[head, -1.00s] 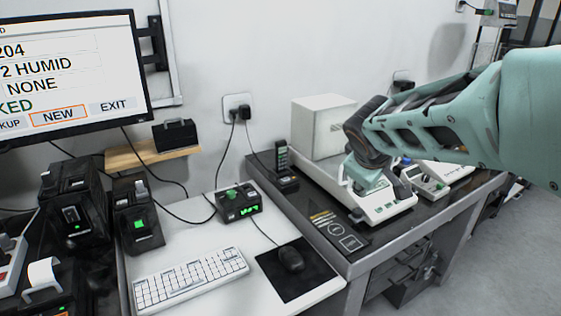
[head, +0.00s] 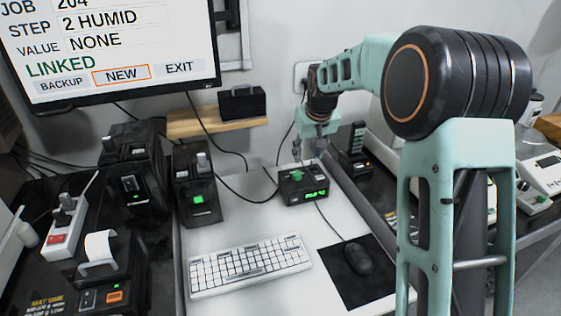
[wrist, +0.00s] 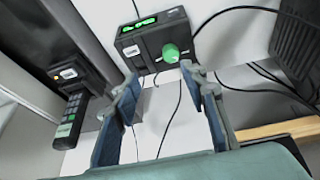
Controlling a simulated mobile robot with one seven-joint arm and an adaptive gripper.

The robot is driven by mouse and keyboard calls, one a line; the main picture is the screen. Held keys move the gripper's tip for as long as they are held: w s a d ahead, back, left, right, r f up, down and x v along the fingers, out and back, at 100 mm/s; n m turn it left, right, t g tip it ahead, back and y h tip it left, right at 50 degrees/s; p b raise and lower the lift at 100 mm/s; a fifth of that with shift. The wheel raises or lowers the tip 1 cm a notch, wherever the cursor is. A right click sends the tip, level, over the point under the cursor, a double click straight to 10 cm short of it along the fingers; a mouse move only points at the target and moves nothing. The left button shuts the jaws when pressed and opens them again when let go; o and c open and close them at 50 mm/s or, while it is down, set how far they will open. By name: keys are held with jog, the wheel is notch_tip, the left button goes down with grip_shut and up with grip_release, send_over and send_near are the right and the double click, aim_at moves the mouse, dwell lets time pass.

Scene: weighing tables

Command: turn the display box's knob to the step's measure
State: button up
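The black display box (head: 304,192) stands on the white desk behind the keyboard, with a green knob (head: 296,175) on top and a lit green readout too small to read. In the wrist view the box (wrist: 130,45) and its knob (wrist: 170,52) lie just beyond my fingertips. My gripper (head: 311,150) is above and slightly right of the knob, pointing down. In the wrist view my gripper (wrist: 161,79) is open and empty, its fingers apart from the knob. The monitor (head: 110,50) reads step 2 HUMID, value NONE, LINKED.
A white keyboard (head: 248,265) and a mouse (head: 358,258) on a black mat lie in front of the box. A handset in its dock (head: 356,150) stands to the right. Black devices (head: 198,185) stand to the left. Cables run around the box.

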aim_at(297, 172)
jog(key=x, duration=0.4)
jog(key=a+x, duration=0.1)
jog(key=x, duration=0.2)
jog(key=a+x, duration=0.1)
jog(key=x, duration=0.3)
jog(key=shift+w+f+b, duration=0.1)
jog(key=shift+w+b, duration=0.25)
jog(key=shift+c, duration=0.5)
grip_shut()
